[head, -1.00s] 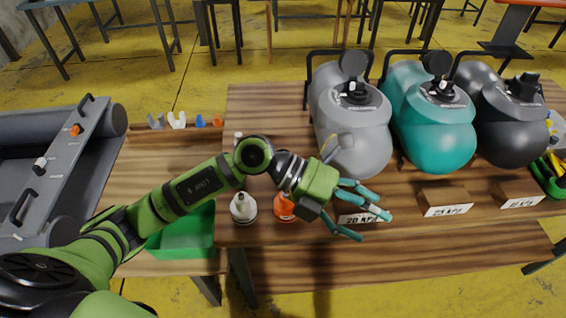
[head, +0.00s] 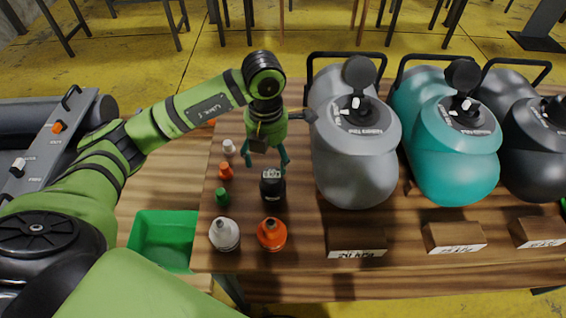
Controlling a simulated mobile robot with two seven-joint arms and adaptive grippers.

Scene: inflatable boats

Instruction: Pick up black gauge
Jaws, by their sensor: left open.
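The black gauge (head: 272,186) appears to be the small dark item with a white marking on its top, upright on the wooden table. My left gripper (head: 268,163) hangs just above and behind it, fingers pointing down and spread apart. The fingers look close to the gauge's top; I cannot tell whether they touch it. My right gripper is not in view.
Small caps, including a green one (head: 222,196), lie left. A green bin (head: 163,238) is front left.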

